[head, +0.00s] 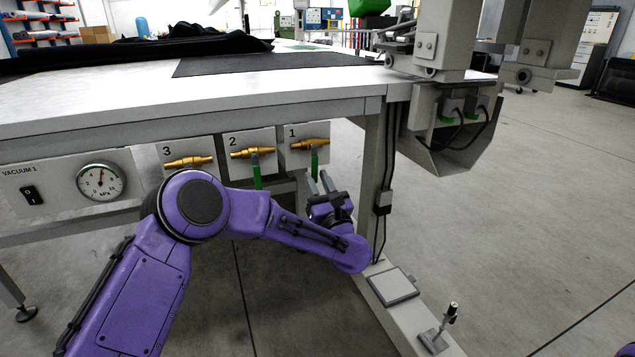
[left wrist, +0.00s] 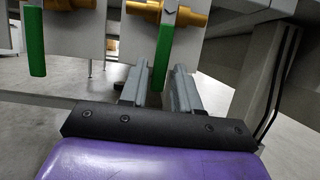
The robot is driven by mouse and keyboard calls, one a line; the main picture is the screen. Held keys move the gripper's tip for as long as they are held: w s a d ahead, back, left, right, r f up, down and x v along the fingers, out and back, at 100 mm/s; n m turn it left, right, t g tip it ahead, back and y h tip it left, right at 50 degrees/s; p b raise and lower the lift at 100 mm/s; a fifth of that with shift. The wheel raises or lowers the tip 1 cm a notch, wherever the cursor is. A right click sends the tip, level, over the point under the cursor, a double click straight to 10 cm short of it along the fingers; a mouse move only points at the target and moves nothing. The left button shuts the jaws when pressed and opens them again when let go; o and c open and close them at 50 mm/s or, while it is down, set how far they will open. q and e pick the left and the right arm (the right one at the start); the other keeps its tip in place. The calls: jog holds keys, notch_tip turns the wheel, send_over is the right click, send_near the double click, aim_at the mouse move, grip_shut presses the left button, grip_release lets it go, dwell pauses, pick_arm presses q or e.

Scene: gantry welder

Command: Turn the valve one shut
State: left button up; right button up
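Valve one is a brass body (head: 309,143) lying crosswise on the white plate marked 1 under the table. Its green handle (head: 314,160) hangs straight down, square to the body. In the left wrist view this brass body (left wrist: 180,14) is partly cut off at the top, and the green handle (left wrist: 162,55) hangs below it. My left gripper (head: 318,177) is open just below the valve. In the left wrist view its grey fingers (left wrist: 160,70) stand on either side of the handle's lower end; I cannot tell whether either touches it. My right gripper is out of view.
Valve two (head: 252,153) and valve three (head: 189,162) sit to the left; valve two's green handle (left wrist: 35,42) hangs down. A vacuum box with a gauge (head: 101,182) is further left. The table leg (head: 372,165) and cables stand close to the right.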

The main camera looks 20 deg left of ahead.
pick_arm(q)
jog(key=shift+o, duration=0.3)
jog(key=shift+d, duration=0.1)
jog(key=p+v, duration=0.1)
jog(key=v, duration=0.9)
jog(key=shift+s, duration=0.15)
jog(key=shift+d, duration=0.1)
